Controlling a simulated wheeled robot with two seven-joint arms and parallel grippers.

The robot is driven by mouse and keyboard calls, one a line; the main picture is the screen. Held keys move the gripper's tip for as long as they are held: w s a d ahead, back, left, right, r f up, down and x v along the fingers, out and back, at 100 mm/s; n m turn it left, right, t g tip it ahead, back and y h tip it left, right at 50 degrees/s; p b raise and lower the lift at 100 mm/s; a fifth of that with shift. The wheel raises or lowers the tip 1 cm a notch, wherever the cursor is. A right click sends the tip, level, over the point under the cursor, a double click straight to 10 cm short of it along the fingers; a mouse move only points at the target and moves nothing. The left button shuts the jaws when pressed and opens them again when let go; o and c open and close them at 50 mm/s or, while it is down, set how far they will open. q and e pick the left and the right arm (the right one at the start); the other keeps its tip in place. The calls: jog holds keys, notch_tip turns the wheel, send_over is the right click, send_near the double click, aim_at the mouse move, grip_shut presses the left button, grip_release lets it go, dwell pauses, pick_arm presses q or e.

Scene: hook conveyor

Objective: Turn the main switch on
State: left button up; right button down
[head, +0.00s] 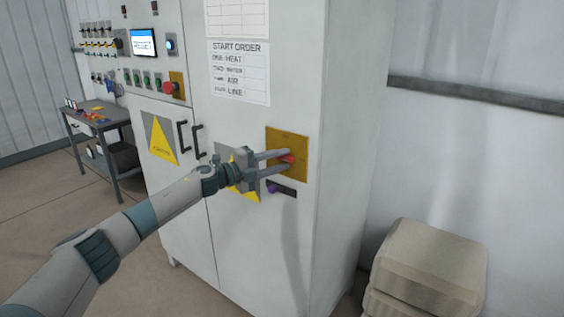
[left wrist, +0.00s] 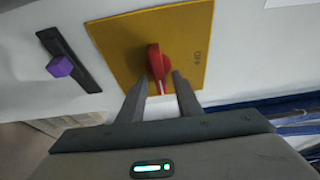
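The main switch is a red rotary knob (head: 287,159) on a yellow plate (head: 284,137) on the cabinet's right door. In the left wrist view the red knob (left wrist: 158,66) stands out from the yellow plate (left wrist: 120,38), its handle pointing down in that picture. My left gripper (head: 285,161) reaches the plate with its two fingers apart. In the left wrist view the fingertips (left wrist: 160,78) lie on either side of the handle's lower end. Whether they touch it I cannot tell. My right gripper is out of view.
A dark slot with a purple knob (head: 272,188) is just below the plate. The tall white cabinet (head: 255,255) has black handles (head: 198,141), warning signs and a start order sheet (head: 240,75). A control panel and side table (head: 98,112) are left; beige sacks (head: 428,265) lie right.

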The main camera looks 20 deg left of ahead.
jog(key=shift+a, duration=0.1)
pick_arm(q)
jog(key=shift+d, duration=0.25)
jog(key=shift+s, duration=0.1)
